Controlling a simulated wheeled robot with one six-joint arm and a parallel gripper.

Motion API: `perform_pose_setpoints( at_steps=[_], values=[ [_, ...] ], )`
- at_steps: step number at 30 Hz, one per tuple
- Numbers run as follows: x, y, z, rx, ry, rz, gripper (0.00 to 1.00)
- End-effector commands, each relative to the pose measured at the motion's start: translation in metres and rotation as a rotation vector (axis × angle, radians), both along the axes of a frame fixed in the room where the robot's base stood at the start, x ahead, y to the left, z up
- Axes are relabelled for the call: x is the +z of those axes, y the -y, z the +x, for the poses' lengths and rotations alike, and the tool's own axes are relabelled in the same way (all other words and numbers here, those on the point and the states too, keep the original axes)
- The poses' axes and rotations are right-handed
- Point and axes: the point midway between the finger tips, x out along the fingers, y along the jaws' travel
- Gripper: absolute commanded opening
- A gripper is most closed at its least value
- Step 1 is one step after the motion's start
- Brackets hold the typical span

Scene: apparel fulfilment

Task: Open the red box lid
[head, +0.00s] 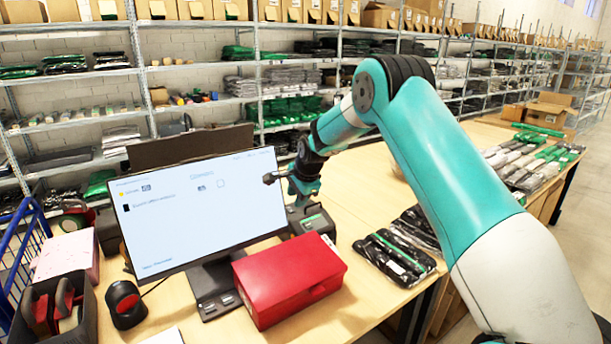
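The red box (288,279) sits on the wooden table in the lower middle of the head view. Its red lid (287,266) is shut. My gripper (268,179) is in the air above and behind the box, in front of the monitor's right part, and does not touch the box. Its fingertips point left and are small in the picture, so I cannot tell how far apart they are.
A monitor (200,215) stands close behind and left of the box. A dark device (312,221) is behind the box. Bagged garments (394,257) lie to its right. A black-and-red scanner (125,303) and a dark holder (52,312) are at left. Shelves line the back.

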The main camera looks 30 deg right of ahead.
Motion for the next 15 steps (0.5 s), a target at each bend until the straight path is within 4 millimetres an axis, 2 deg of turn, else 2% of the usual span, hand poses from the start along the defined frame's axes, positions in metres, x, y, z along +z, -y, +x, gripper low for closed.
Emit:
perform_pose_setpoints(
  at_steps=[15],
  values=[
    [0.111,0.007,-0.052,-0.001,0.006,0.0,0.33]
  ],
)
